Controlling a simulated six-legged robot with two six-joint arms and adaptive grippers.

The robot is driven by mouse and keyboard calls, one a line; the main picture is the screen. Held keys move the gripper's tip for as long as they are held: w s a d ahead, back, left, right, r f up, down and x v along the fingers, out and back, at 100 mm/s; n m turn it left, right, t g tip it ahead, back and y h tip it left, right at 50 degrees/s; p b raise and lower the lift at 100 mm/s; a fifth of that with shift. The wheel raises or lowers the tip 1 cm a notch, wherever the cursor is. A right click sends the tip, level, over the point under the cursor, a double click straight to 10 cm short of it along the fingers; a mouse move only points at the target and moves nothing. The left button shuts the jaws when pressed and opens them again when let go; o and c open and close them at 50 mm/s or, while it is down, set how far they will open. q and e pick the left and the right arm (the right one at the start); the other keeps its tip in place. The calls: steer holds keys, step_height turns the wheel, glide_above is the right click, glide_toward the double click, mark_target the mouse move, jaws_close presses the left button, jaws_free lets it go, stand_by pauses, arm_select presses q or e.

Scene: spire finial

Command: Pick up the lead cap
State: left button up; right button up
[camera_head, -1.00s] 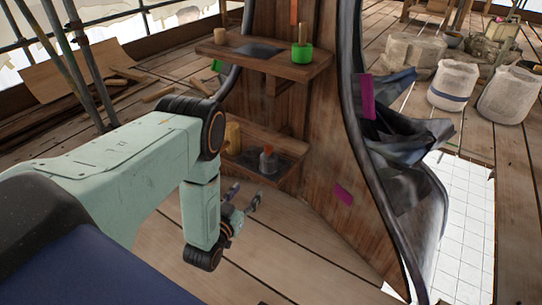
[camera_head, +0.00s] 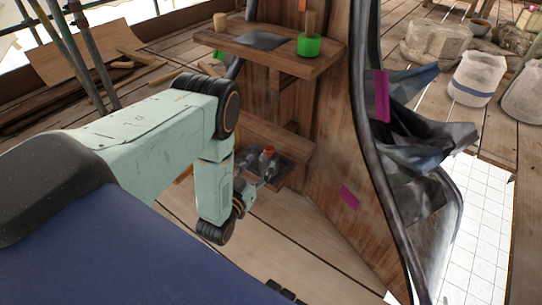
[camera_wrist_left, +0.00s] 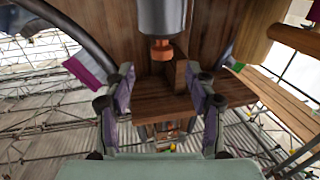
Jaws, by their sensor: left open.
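The lead cap (camera_head: 266,154), a small grey cylinder with an orange-brown knob, stands on the lower wooden shelf (camera_head: 290,150) of the spire. In the left wrist view the grey cylinder (camera_wrist_left: 163,17) and its orange knob show at the top centre, just beyond the fingertips. My left gripper (camera_head: 256,168) is open, with its fingers close to the cap at the shelf's front. In the left wrist view both fingers (camera_wrist_left: 160,78) stand apart with nothing between them. Whether a finger touches the cap cannot be told. My right gripper is not in view.
Crumpled dark sheeting (camera_head: 415,150) hangs at the right. Sacks (camera_head: 476,78) stand farther back.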

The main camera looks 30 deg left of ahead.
mark_target(267, 154)
arm_select(q)
steer(key=w, duration=0.1)
steer(key=w+b, duration=0.1)
steer(key=shift+w+a+f, duration=0.15)
steer(key=shift+w+f, duration=0.05)
steer(key=shift+w, duration=0.1)
steer(key=w+b, duration=0.1)
steer(key=w, duration=0.1)
steer(key=w+b, duration=0.1)
steer(key=shift+w+a+f, duration=0.1)
steer(key=shift+w+a, duration=0.3)
steer(key=shift+w+b, duration=0.3)
steer(key=shift+w, duration=0.2)
steer(key=shift+c, duration=0.5)
jaws_close()
